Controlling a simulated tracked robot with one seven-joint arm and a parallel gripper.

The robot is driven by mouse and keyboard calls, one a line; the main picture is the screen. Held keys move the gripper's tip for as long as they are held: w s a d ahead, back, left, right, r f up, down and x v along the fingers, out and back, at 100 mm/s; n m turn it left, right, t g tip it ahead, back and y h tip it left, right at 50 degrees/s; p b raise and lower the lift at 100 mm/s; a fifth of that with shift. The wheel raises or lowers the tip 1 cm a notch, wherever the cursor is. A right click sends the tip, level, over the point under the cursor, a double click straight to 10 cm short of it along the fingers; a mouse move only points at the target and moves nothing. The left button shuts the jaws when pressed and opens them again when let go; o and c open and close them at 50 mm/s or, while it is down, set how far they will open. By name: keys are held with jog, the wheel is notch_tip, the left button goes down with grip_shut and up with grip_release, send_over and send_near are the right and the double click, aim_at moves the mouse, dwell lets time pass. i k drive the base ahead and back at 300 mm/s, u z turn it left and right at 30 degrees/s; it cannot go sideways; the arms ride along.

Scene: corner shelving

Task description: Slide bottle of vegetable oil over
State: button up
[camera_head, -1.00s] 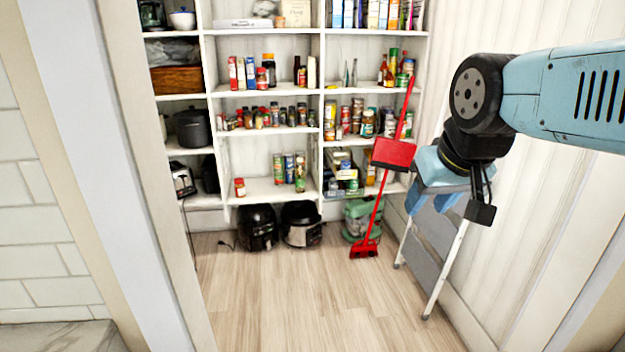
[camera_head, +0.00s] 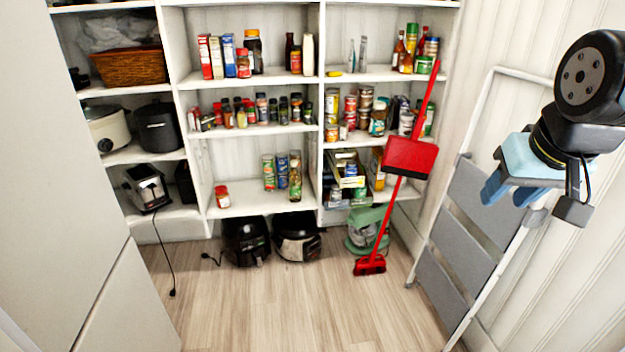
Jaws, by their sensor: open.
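A tall bottle with yellowish contents (camera_head: 295,177), which looks like the vegetable oil, stands upright on the lower middle shelf (camera_head: 250,197). It is at the right end of a small group beside several cans (camera_head: 275,172). Its label is too small to read. My gripper (camera_head: 493,192) is at the right of the view, in front of the folded step ladder, far from the bottle and touching nothing that I can see. It is open and empty.
A red broom with dustpan (camera_head: 408,157) leans against the right shelves. A step ladder (camera_head: 468,215) stands by the right wall. Black appliances (camera_head: 245,240) sit on the floor under the shelf. A red-lidded jar (camera_head: 222,197) stands left on the bottle's shelf. The middle floor is clear.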

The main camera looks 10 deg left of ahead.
aim_at(294, 176)
jog(key=u, duration=0.2)
jog(key=i, duration=1)
jog(key=u, duration=0.9)
jog(key=i, duration=0.55)
jog(key=u, duration=0.4)
jog(key=k, duration=0.85)
jog(key=u, duration=0.2)
jog(key=i, duration=0.85)
jog(key=z, duration=0.1)
